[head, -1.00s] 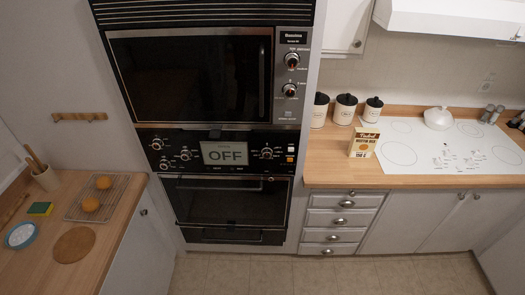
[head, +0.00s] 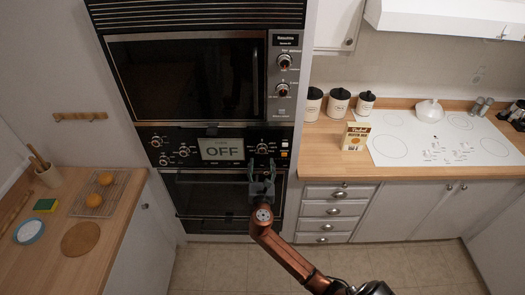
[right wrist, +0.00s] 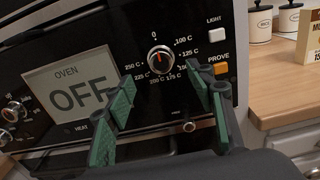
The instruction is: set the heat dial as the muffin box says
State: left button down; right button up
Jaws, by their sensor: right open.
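The heat dial (right wrist: 160,60) is a black and silver knob on the oven panel, with numbers from 0 at the top round to 250 C. Its orange mark points up towards 0. It also shows in the head view (head: 263,148). The display (head: 222,149) beside it reads OFF. My right gripper (right wrist: 160,78) is open, its green-padded fingers pointing at the panel on either side of the dial's lower part, apparently not touching it. The muffin box (head: 354,136) stands on the right counter; its lower text starts with 15 in the right wrist view (right wrist: 310,40), cut by the edge.
A white light button (right wrist: 216,35) and an orange prove button (right wrist: 219,69) sit right of the dial. More knobs (head: 165,160) are left of the display. The oven door handle (head: 210,173) runs below the panel. Canisters (head: 338,103) stand behind the box.

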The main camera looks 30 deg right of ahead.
aim_at(262, 151)
jog(key=x, duration=0.3)
jog(key=shift+w+d+r, duration=0.2)
jog(key=x, duration=0.3)
jog(key=shift+w+d+f, duration=0.1)
jog(key=shift+w+d, duration=0.15)
jog(key=shift+w, duration=0.2)
pick_arm(q)
jog(key=shift+s+f, duration=0.1)
jog(key=shift+s, duration=0.8)
pick_arm(e)
jog(key=c, duration=1.1)
